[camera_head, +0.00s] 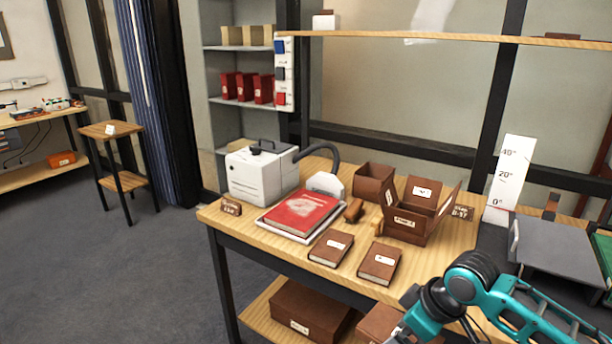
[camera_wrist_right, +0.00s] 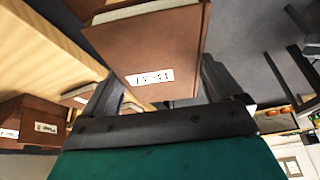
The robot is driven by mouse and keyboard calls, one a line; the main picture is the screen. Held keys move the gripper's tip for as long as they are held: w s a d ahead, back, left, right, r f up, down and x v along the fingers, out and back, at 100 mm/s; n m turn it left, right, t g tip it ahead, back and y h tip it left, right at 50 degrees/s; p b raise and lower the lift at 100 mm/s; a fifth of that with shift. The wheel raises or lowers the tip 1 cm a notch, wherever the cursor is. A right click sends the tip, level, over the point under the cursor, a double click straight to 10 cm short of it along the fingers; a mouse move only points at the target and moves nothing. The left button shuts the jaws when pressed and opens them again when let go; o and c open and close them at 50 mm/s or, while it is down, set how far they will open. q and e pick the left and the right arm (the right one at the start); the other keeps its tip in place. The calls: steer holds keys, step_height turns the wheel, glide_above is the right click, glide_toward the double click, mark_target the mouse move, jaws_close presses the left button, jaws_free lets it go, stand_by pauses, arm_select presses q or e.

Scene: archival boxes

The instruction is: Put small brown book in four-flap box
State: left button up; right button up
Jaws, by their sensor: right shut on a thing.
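A brown book (camera_wrist_right: 160,45) with a white label is gripped between the dark fingers of my right gripper (camera_wrist_right: 155,90) in the right wrist view. In the head view my right arm is at the lower right, and its gripper and the held book are out of frame. The brown four-flap box (camera_head: 405,234) stands on the table with flaps raised and spread; what is inside cannot be told. A brown box with a label, seemingly this one, also shows at the left edge of the right wrist view (camera_wrist_right: 40,143). My left gripper is not in view.
Two brown labelled books (camera_head: 331,248) (camera_head: 379,262) lie on the wooden table (camera_head: 285,262) before the box. An open brown box (camera_head: 372,184) stands behind it. A red book (camera_head: 301,212) lies on a white tray, beside a white machine (camera_head: 262,175). A gauge board (camera_head: 511,175) stands right.

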steer(key=s+r+m+h, duration=0.1)
steer(key=s+r+m, duration=0.1)
steer(key=r+m, duration=0.2)
steer(key=s+r+m+t+h, duration=0.1)
steer(key=s+r+m+h, duration=0.1)
steer(key=r+m, duration=0.3)
steer(key=shift+s+d+r, duration=0.25)
steer(key=shift+s+r, duration=0.4)
steer(key=shift+s, duration=0.15)
steer(key=shift+a+f, duration=0.1)
